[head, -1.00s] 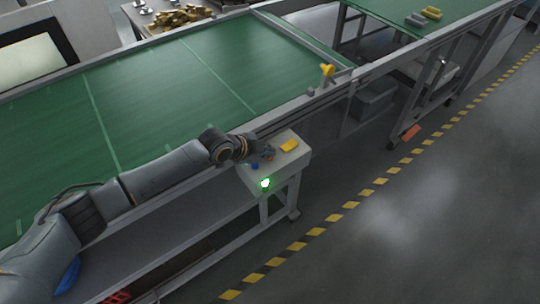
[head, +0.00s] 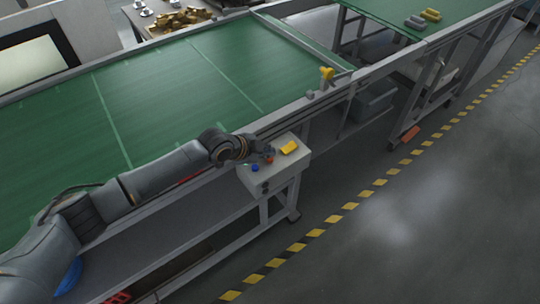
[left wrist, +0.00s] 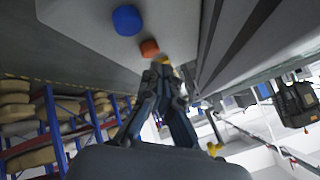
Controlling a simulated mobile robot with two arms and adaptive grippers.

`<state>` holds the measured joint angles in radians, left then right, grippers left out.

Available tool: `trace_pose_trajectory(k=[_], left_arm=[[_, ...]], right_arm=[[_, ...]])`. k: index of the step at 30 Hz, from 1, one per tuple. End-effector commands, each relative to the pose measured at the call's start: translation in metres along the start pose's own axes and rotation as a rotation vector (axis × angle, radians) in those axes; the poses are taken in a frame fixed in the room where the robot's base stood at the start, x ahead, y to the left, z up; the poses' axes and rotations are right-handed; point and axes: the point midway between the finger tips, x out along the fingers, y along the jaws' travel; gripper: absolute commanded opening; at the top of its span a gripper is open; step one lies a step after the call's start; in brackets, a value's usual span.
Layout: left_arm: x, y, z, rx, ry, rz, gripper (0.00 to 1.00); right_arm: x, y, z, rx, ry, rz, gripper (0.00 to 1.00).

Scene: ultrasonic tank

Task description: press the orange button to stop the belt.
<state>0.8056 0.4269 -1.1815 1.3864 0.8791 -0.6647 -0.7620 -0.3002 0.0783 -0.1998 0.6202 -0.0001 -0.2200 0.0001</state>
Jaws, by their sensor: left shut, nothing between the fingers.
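The orange button (head: 269,160) is on top of the pale control box (head: 285,171) at the belt's near side. It also shows in the left wrist view (left wrist: 149,48), beside the blue button (left wrist: 127,20). The blue button is also in the head view (head: 254,168). My left gripper (head: 264,154) is shut and empty, its fingertips right at the orange button. In the left wrist view the fingertips (left wrist: 160,66) overlap the button's edge; I cannot tell whether they touch or press it. The green belt (head: 170,90) runs behind the box. My right gripper is not in view.
A yellow piece (head: 289,147) sits on the box beside the orange button. A dark lamp (head: 265,186) is on the box's front. A yellow fitting (head: 326,73) stands on the belt's rail. The floor right of the striped line (head: 335,219) is clear.

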Motion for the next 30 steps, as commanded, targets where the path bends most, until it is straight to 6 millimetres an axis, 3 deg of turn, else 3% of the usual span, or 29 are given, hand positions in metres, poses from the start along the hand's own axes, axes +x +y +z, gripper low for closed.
trace_pose_trajectory(k=[11, 25, 30], left_arm=[[-0.002, -0.002, -0.002, 0.000, 0.001, -0.001, 0.00], [-0.033, -0.025, -0.024, 0.000, 0.001, -0.002, 0.00], [-0.037, -0.027, -0.027, 0.000, 0.000, -0.001, 0.00]], right_arm=[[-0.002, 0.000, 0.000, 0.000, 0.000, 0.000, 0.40], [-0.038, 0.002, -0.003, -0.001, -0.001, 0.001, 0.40], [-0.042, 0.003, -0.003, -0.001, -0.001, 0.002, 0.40]])
